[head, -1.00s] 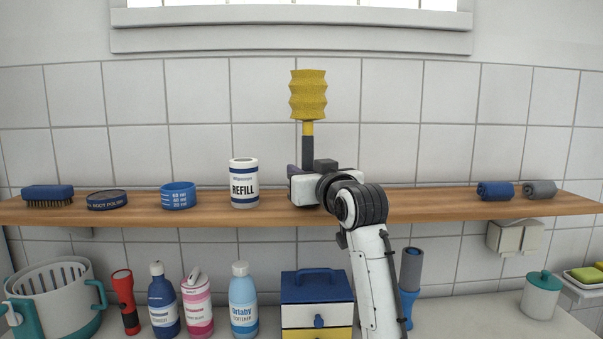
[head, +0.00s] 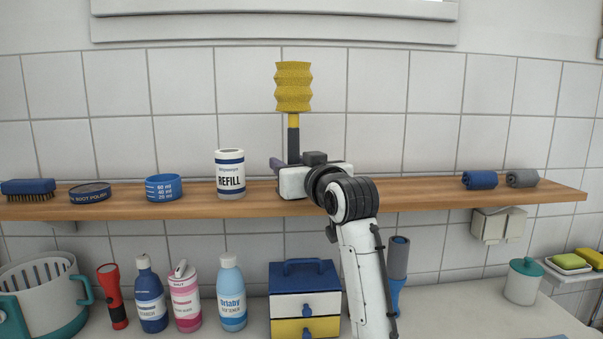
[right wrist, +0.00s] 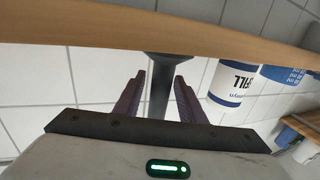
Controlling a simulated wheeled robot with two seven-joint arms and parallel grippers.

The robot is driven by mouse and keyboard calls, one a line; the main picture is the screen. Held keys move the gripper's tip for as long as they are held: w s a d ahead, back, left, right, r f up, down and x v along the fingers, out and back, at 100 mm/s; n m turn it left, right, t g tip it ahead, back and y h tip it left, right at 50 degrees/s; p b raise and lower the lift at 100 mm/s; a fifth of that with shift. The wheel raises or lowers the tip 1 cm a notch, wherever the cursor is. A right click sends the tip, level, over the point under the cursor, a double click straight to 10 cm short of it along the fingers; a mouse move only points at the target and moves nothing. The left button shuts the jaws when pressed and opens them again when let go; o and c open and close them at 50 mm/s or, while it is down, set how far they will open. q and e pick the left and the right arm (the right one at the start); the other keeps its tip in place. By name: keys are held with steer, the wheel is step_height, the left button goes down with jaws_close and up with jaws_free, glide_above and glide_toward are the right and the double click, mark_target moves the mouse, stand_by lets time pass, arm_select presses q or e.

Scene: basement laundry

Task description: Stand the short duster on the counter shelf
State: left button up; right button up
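The short duster has a wavy yellow head (head: 293,87) and a dark handle, and it is upright at the wooden shelf (head: 420,192). In the right wrist view its dark handle (right wrist: 159,95) runs between my fingers to a wider dark foot at the shelf. My right gripper (head: 288,166) is around the handle from the front. In the wrist view its two purple fingers (right wrist: 159,98) are apart, with gaps on both sides of the handle. The gripper body hides the duster's foot in the head view. My left gripper is out of view.
On the shelf, a refill canister (head: 230,174), blue measuring cup (head: 164,188), polish tin (head: 90,193) and brush (head: 28,189) are left of the duster. Rolled cloths (head: 480,180) lie at right. Bottles (head: 232,295) and a drawer box (head: 304,295) stand below.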

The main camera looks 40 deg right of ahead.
steer(key=b+v, duration=0.1)
steer(key=v, duration=0.9)
steer(key=shift+s+b, duration=0.3)
steer(key=shift+s, duration=0.05)
steer(key=shift+a, duration=0.15)
stand_by(0.8)
